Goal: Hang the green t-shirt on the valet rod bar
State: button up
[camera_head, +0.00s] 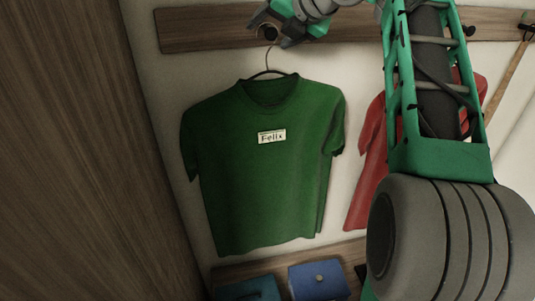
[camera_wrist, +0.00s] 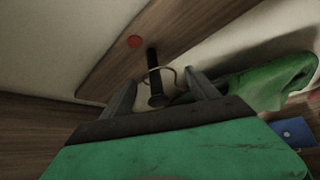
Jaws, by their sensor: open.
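The green t-shirt (camera_head: 265,185) with a white "Felix" label hangs upright on a wire hanger (camera_head: 267,60) below the wooden wall board, and part of it shows in the wrist view (camera_wrist: 265,85). A dark rod (camera_wrist: 153,65) sticks out from the board; it shows end-on in the head view (camera_head: 268,32). The hanger's hook (camera_wrist: 174,76) appears to loop around this rod. My gripper (camera_head: 285,22) is at the board, just above the hanger. In the wrist view its fingers (camera_wrist: 163,82) are apart, one on each side of the rod and hook, gripping nothing.
A red t-shirt (camera_head: 370,160) hangs to the right, partly hidden behind my arm. The wooden board (camera_head: 200,30) runs along the wall, with another hook and strap (camera_head: 525,30) at far right. Blue items (camera_head: 318,280) lie below. A wooden panel (camera_head: 80,150) stands close on the left.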

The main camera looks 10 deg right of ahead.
jog(key=shift+w+f, duration=0.1)
jog(key=shift+w, duration=0.1)
jog(key=shift+s, duration=0.1)
jog(key=shift+c, duration=0.2)
grip_shut()
dwell(0.3)
